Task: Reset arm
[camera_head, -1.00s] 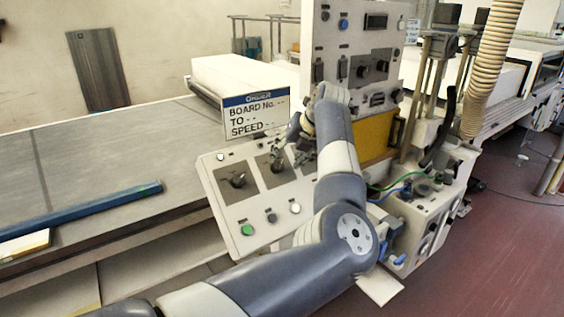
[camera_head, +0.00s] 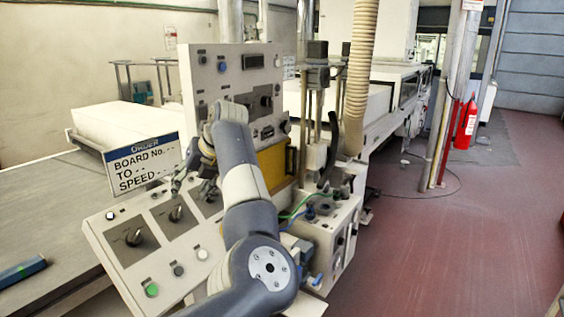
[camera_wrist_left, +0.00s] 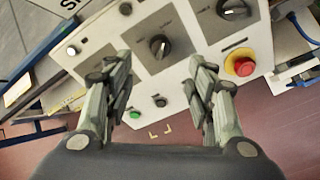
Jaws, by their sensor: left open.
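My left arm (camera_head: 250,215) reaches up in front of the sloped control panel (camera_head: 140,268). A black rotary knob (camera_wrist_left: 160,47) shows between and beyond the fingers. A red button on a yellow base (camera_wrist_left: 240,65) lies to the right, and a green button (camera_wrist_left: 136,115) shows near the left finger. My right gripper is not in view.
An upright control cabinet (camera_head: 232,75) stands behind the arm. A box with green and blue cables (camera_head: 325,235) is at its right. A ribbed hose (camera_head: 362,70) hangs beyond. The red floor at the right is open, with a fire extinguisher (camera_head: 466,124) farther back.

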